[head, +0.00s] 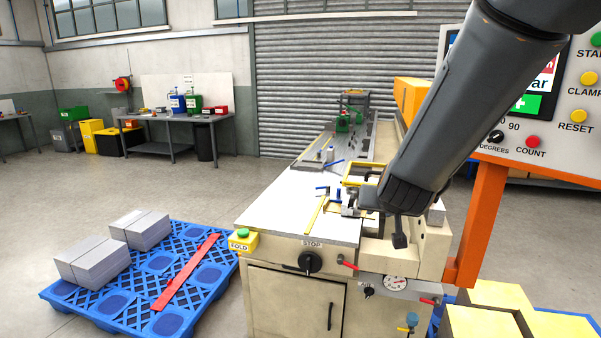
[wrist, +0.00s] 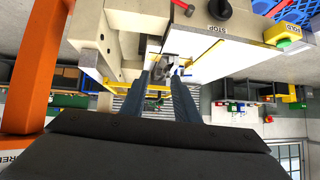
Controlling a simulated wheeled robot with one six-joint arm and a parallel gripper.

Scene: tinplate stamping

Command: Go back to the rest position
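My gripper (head: 400,240) hangs at the lower end of my dark arm in the head view, in front of the right side of the cream folding machine (head: 295,288). In the wrist view its two fingers (wrist: 162,80) stand apart with a gap between them, and I see nothing held. The machine's pale worktop (head: 275,210) lies left of my gripper, with blue-handled tools and a yellow bar (head: 316,214) on it. My arm hides part of the machine's right side. How far the gripper is from the machine is hard to tell.
An orange-framed control panel (head: 487,225) stands close on the right. A blue pallet (head: 205,290) with grey stacks and a red bar (head: 186,272) lies at left. Yellow boxes (head: 490,296) sit at lower right. Open floor lies beyond the pallet, before a workbench (head: 170,118).

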